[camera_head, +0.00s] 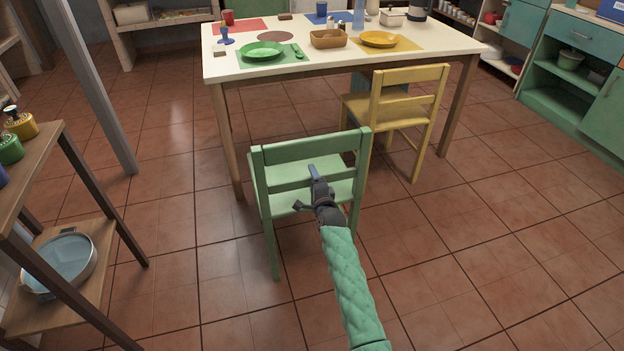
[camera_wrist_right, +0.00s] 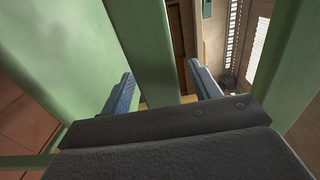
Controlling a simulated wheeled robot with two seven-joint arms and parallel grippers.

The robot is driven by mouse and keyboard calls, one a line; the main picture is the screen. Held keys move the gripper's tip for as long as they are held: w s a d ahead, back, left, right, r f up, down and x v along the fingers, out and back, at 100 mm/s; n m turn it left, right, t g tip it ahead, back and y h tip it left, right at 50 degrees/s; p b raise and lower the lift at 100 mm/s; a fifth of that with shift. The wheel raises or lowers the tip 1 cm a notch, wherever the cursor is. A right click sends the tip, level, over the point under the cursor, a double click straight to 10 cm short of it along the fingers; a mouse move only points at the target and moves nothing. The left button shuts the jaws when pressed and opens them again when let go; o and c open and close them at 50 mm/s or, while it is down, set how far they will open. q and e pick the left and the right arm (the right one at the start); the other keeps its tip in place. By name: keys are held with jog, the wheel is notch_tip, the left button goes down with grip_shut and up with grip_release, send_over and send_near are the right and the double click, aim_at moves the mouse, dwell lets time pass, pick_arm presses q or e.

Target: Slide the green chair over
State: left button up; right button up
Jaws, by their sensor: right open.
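The green chair (camera_head: 310,148) stands upright on the tiled floor in front of the table, its back toward me. My right gripper (camera_head: 308,190) is at the chair's backrest, near its lower slat. In the right wrist view, a green slat of the chair (camera_wrist_right: 150,50) runs between the two spread fingers of the gripper (camera_wrist_right: 160,88). The fingers look apart from the slat, one on each side. The gripper hides part of the lower slat and seat in the head view. My left gripper is not in view.
A white-topped table (camera_head: 340,58) with dishes stands behind the chair. A yellow chair (camera_head: 408,105) is to its right. The floor (camera_head: 470,230) to the right is clear.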

grip_shut()
jog(key=shift+f, duration=0.25)
dwell(0.6)
